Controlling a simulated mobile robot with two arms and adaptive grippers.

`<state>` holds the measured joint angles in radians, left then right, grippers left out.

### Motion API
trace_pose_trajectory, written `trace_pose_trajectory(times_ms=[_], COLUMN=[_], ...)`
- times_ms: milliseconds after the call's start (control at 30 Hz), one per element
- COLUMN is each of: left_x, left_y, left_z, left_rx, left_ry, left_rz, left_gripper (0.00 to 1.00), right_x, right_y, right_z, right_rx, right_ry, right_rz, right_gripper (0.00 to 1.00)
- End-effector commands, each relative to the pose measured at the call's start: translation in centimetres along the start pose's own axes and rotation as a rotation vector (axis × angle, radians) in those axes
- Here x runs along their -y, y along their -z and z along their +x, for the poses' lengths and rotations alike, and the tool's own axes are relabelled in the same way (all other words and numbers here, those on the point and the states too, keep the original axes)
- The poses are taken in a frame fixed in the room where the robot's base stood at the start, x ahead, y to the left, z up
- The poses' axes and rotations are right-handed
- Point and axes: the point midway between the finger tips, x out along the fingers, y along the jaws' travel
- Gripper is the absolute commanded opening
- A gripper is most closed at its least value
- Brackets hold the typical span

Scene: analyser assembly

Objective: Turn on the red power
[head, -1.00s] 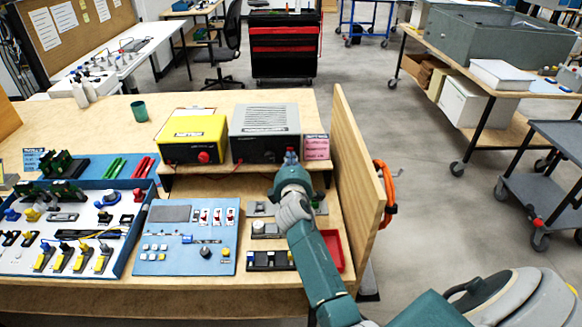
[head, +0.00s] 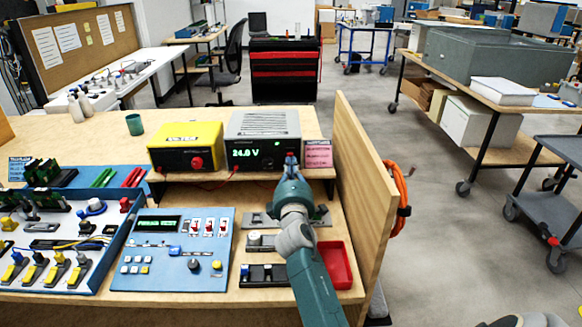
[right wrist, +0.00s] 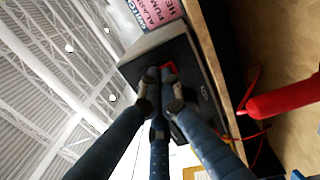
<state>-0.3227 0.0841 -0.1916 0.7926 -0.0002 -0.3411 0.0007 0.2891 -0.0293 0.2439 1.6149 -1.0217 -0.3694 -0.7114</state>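The grey power supply (head: 262,123) stands on the raised shelf, its front display lit green with "24.0 V". A red power switch (right wrist: 169,67) shows on its dark front in the right wrist view, partly covered by my fingertips. In the head view the switch is hidden behind my right gripper (head: 290,160). The fingers of my right gripper (right wrist: 158,88) are drawn together with their tips at or very near the switch. I cannot tell whether they touch it. Nothing is held between them.
A yellow box (head: 186,146) with a red knob stands left of the supply, and a pink note (head: 318,154) to its right. A blue control panel (head: 172,249) with a lit display lies in front. A wooden side wall (head: 364,190) stands close to my right arm.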

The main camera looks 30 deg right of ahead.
Motion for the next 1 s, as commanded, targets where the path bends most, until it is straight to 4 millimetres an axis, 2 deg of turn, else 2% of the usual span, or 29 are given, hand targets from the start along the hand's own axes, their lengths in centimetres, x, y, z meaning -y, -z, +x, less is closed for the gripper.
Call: trace_pose_trajectory(times_ms=[200,433,600,1000], left_x=[0.2,0.1,-0.1,-0.2], left_y=[-0.7,-0.9,-0.9,-0.8], left_z=[0.0,0.0,0.0,0.0], left_rx=[0.012,0.016,0.017,0.015], left_ry=[0.002,0.001,-0.001,-0.002], left_rz=[0.001,0.002,0.002,0.002], left_gripper=[0.4,0.4,0.4,0.4], right_x=[0.1,0.3,0.3,0.3], right_y=[0.1,0.1,0.1,0.1], right_z=[-3.9,-6.8,-7.6,-7.6], right_rx=[-0.001,0.0,0.001,0.001], right_ry=[0.002,0.007,0.007,0.009], right_rz=[0.003,0.005,0.005,0.006], right_gripper=[0.0,0.0,0.0,0.0])
